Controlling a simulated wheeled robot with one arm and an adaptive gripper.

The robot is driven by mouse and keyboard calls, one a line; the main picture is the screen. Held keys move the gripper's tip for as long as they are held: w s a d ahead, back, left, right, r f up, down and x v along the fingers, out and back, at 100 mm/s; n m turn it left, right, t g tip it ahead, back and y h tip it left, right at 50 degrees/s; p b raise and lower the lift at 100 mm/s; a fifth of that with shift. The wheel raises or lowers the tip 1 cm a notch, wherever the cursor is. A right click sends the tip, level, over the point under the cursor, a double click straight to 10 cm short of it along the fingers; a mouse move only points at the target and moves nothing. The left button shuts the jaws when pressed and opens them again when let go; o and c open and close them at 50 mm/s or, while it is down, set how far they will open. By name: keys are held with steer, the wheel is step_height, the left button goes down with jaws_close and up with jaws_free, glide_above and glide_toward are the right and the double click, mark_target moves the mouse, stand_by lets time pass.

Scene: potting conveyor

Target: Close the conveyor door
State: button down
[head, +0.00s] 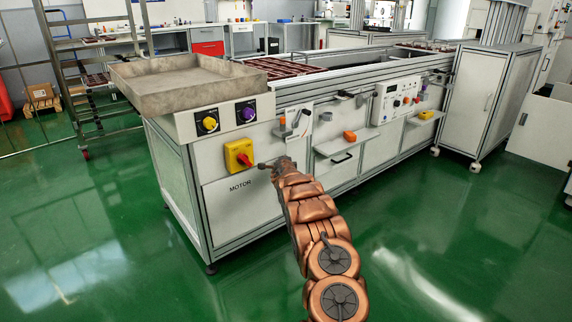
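The conveyor (385,72) is a long white bench with an aluminium frame, running from the front left to the back right. Its near side has white panels, one marked MOTOR (240,205). A panel farther right has a dark handle (343,158). I cannot tell which panel is the conveyor door, or whether any stands ajar. My gripper (266,165) is at the near side, just right of a yellow box with a red switch (239,154). It is small and partly merged with my copper arm, so its fingers and any contact with the panel are unclear.
A grey metal tray (185,85) juts out at the conveyor's left end. Small ledges (345,141) with orange items stick out from the side. A white cabinet on casters (490,100) stands at the right. The green floor in front is clear.

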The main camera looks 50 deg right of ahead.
steer(key=shift+w+a, duration=0.6)
steer(key=shift+a, duration=0.15)
steer(key=s+a+r, duration=0.2)
steer(key=s+a, duration=0.2)
steer(key=s, duration=0.2)
steer(key=shift+s+r, duration=0.15)
steer(key=shift+a, duration=0.1)
stand_by(0.4)
